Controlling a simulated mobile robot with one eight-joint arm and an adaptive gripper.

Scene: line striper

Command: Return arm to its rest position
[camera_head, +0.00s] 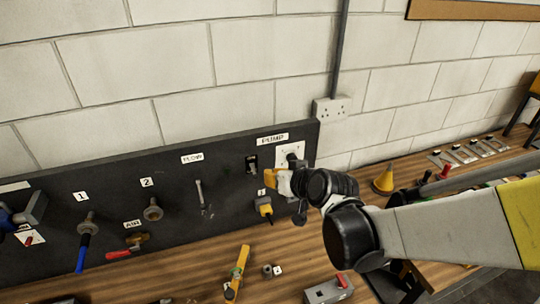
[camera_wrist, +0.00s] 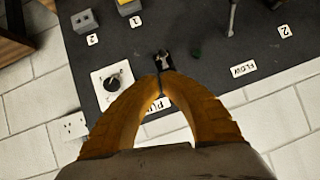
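My arm reaches in from the right in the head view. My gripper (camera_head: 272,180) is in front of the dark panel (camera_head: 105,185), near the PUMP label (camera_head: 272,139). In the wrist view, the two orange fingers of my gripper (camera_wrist: 163,76) curve together and their tips look closed, with nothing visible held. A black toggle switch (camera_wrist: 163,58) shows just beyond the tips; in the head view this switch (camera_head: 251,164) is left of the gripper. Whether the tips touch anything is unclear. A white plate with a black dial (camera_head: 289,152) is partly behind my gripper.
A yellow-and-black connector (camera_head: 264,206) hangs on the panel below my gripper. The wooden bench (camera_head: 200,272) holds a yellow tool (camera_head: 237,272), a grey box with a red switch (camera_head: 329,290) and a yellow cone (camera_head: 384,178). A socket (camera_head: 331,109) is on the wall.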

